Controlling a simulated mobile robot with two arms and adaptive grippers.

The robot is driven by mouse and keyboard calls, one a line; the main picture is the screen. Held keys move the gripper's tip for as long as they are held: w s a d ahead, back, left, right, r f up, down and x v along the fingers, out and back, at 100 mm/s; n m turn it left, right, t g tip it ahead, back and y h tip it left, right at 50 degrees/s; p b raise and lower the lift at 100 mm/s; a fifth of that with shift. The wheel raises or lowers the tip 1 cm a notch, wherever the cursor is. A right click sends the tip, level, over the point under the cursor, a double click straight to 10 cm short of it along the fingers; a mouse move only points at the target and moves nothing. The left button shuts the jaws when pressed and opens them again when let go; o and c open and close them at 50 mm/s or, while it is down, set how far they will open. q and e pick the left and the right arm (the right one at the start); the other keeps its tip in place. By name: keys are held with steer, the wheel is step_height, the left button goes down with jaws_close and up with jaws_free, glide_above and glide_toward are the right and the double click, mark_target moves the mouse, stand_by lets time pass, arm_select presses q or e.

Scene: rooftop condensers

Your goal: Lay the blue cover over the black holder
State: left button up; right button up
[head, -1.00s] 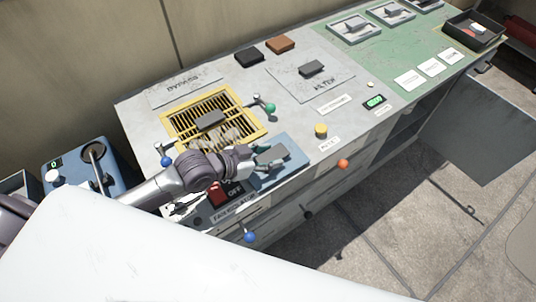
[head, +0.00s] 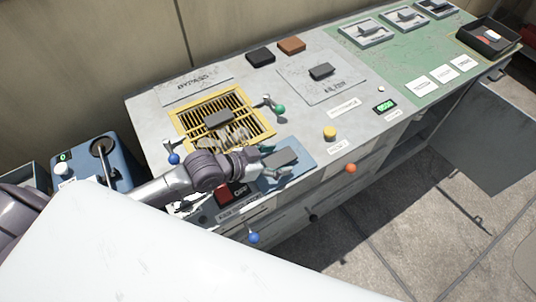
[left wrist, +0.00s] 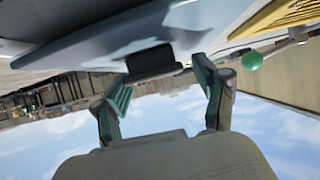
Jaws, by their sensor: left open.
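The blue cover (head: 301,161) is a flat plate with a dark grey block handle (head: 282,157), lying on the front of the grey bench top. My left gripper (head: 270,156) is open at the handle, low over the cover. In the left wrist view the picture is tilted; the open fingers (left wrist: 163,92) stand on either side of the dark handle (left wrist: 150,62), under the cover's blue-grey surface (left wrist: 115,42). A small black square piece (head: 260,55) sits at the bench back; I cannot tell whether it is the black holder. My right gripper is out of view.
A yellow grille (head: 187,123) with a handle lies behind my left wrist. Levers with a green knob (head: 279,109) and blue knob (head: 174,158) flank it. A brown piece (head: 291,45) sits beside the black one. A black tray (head: 474,40) with small items stands far right.

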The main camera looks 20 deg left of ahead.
arm_select(q)
steer(key=v, duration=1.2)
steer(key=shift+r+p, duration=0.45)
steer(key=shift+s, duration=0.1)
